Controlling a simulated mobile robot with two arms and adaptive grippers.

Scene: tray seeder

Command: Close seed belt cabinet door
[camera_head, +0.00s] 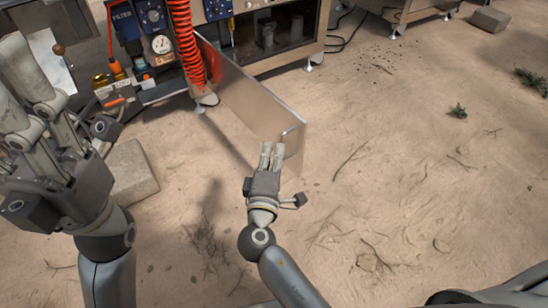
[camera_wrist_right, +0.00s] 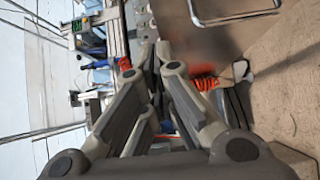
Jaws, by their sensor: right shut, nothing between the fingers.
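The cabinet door (camera_head: 250,95) is a flat brown metal panel that stands swung out from the cabinet (camera_head: 285,45). Its bar handle (camera_head: 291,140) is near the free edge. In the right wrist view the door (camera_wrist_right: 215,42) is at the upper right, with the handle (camera_wrist_right: 232,18) at the top edge. My right gripper (camera_head: 272,148) is shut and empty, close beside the door near the handle; I cannot tell whether it touches. Its fingers (camera_wrist_right: 154,50) also show in the wrist view. My left gripper (camera_head: 28,85) is away from the door at the left; its finger opening is unclear.
A red coiled hose (camera_head: 185,42) hangs by the door's hinge side. A concrete block (camera_head: 130,173) lies on the ground between my arms. Gauges and tools crowd the bench at the upper left. Sandy ground to the right of the door is open, with twigs and small plants.

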